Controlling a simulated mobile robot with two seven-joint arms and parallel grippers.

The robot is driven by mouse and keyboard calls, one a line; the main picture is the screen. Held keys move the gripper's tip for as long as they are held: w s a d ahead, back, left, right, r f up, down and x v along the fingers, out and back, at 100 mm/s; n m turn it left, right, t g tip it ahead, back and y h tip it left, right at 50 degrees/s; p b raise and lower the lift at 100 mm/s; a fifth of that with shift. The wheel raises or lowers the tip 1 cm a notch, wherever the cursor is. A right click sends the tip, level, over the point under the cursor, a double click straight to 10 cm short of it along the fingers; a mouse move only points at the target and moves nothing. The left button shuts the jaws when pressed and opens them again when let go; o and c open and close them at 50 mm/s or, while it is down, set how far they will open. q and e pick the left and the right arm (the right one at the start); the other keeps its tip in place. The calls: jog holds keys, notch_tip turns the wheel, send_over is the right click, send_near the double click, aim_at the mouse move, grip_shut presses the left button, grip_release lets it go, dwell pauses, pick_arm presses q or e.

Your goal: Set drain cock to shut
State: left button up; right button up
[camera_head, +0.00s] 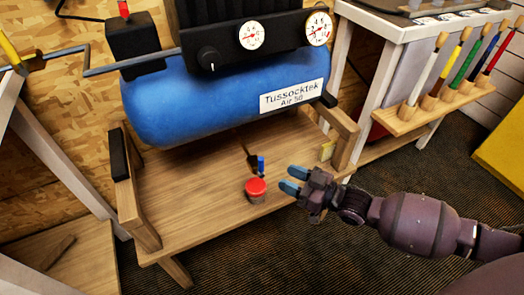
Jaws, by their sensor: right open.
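The blue air compressor tank (225,95) lies on a wooden stand. Below its underside is a small dark fitting with an upright blue lever (261,165), which looks like the drain cock. Its exact setting is too small to tell. My right gripper (292,180), with blue fingertips, comes in from the right. It is open and empty, a little to the right of the blue lever and apart from it in the picture. My left gripper is not in view.
A container with a red lid (256,188) stands on the wooden stand (195,215) just below the lever. Wooden end posts (344,135) flank the tank. A rack with several coloured grips (440,105) is at the right. Dark floor lies in front.

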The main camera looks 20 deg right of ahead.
aim_at(260, 163)
jog(key=b+x, duration=0.1)
jog(key=x, duration=0.3)
jog(key=b+x, duration=0.1)
jog(key=x, duration=0.4)
jog(key=shift+w+d+f, duration=0.15)
jog(key=shift+w, duration=0.35)
jog(key=shift+w+a, duration=0.4)
jog(key=shift+w, duration=0.2)
grip_shut()
